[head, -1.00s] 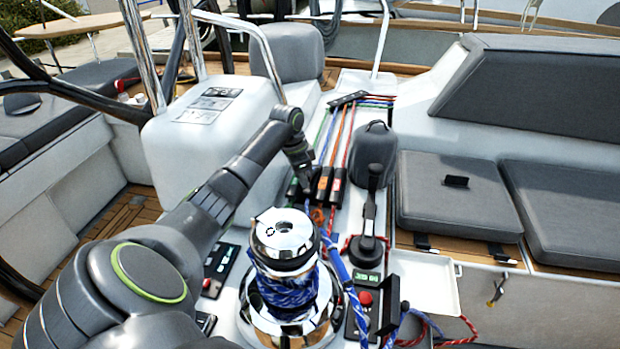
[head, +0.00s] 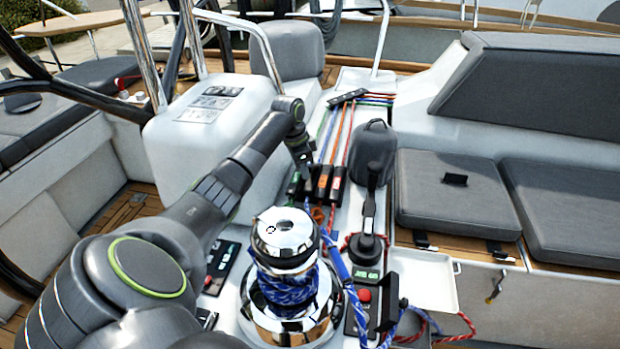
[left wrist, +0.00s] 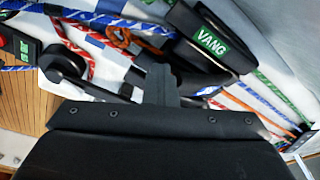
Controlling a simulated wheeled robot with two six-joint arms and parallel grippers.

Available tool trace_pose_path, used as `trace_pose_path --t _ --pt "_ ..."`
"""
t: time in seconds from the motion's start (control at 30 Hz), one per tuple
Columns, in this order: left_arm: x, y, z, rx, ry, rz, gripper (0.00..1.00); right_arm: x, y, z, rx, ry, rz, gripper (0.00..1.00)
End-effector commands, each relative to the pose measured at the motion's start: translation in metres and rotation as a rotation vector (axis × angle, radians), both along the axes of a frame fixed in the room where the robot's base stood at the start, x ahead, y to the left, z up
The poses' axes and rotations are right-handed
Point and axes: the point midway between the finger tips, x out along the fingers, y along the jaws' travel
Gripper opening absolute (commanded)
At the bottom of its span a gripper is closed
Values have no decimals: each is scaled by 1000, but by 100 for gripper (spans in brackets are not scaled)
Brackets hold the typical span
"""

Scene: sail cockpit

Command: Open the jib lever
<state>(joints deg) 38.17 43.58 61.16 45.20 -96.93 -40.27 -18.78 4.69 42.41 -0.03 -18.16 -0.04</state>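A row of dark rope-clutch levers stands behind the winch, with an orange-marked lever (head: 323,182) and a red-marked lever (head: 338,184) at the right. A green-marked lever (head: 294,185) is at the left; in the left wrist view a lever with a green VANG label (left wrist: 212,40) lies close by. My left gripper (head: 306,184) points down among the levers, between the green-marked and orange-marked ones. It covers what lies there, and I cannot read a jib label. My left gripper's fingers (left wrist: 160,85) are dark and partly hidden; I cannot tell whether they touch a lever. My right gripper is out of view.
A chrome winch (head: 285,245) wrapped in blue rope stands in front of the levers. A winch handle (head: 369,215) stands upright to the right, near a red button (head: 365,296). A white tray (head: 428,280) and grey seat cushions (head: 458,195) lie further right.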

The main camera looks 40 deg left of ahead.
Motion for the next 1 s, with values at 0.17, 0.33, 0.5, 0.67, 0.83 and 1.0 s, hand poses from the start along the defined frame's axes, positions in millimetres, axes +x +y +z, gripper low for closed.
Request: trace_pose_path --t 0.17,0.33,0.5,0.67,0.83,1.0 --pt "6 5 3 6 -7 9 0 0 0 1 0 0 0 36" --pt "12 8 9 5 -7 8 0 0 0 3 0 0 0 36" --pt "13 8 9 4 -6 6 0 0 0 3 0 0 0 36" --pt "13 8 9 3 -5 5 0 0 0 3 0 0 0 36" --pt "16 8 15 3 -7 5 0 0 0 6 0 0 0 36" --pt "21 10 25 2 -7 3 0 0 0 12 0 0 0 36"
